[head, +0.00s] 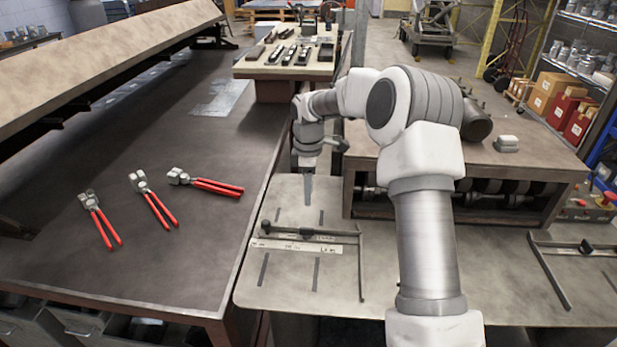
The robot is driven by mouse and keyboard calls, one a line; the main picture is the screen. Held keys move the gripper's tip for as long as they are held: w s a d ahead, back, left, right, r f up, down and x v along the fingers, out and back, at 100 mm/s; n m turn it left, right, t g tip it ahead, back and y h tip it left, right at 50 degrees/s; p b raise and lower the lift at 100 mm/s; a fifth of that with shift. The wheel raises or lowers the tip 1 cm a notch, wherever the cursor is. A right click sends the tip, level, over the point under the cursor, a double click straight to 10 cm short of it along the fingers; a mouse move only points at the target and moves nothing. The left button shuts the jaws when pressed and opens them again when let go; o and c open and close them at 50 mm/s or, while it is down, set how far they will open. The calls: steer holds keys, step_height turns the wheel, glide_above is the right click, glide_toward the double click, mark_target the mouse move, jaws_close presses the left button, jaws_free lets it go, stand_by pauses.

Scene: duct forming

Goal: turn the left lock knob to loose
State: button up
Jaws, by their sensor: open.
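A left gauge (361,270) of dark bars and a pale marked rule (285,245) lies on the grey bench top. A small dark knob-like part (266,226) shows at its left end, and a dark block (307,233) sits along its bar. I cannot tell which is the left lock knob or how it is turned. A similar gauge (548,270) lies at the right, with a dark knob-like part (586,246). My gripper (308,202) points down above the bench, behind the left gauge in the picture. It is open, seen edge-on, and apart from the gauge.
Several red-handled pliers (153,200) lie on the dark table of the large machine at left. The bench between the two gauges is partly hidden by my arm.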

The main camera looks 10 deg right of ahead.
steer(key=shift+r, duration=2.55)
steer(key=s+a+r+m+t+h, duration=0.15)
steer(key=s+r+m, duration=0.45)
steer(key=s+r, duration=0.9)
steer(key=s+f+m+t+y, duration=0.1)
steer(key=s+m+t, duration=0.3)
steer(key=s, duration=1.6)
steer(key=f+m, duration=0.1)
steer(key=m, duration=0.3)
steer(key=shift+s+d+f+m, duration=0.2)
steer(key=shift+d+m, duration=0.1)
steer(key=shift+d, duration=0.1)
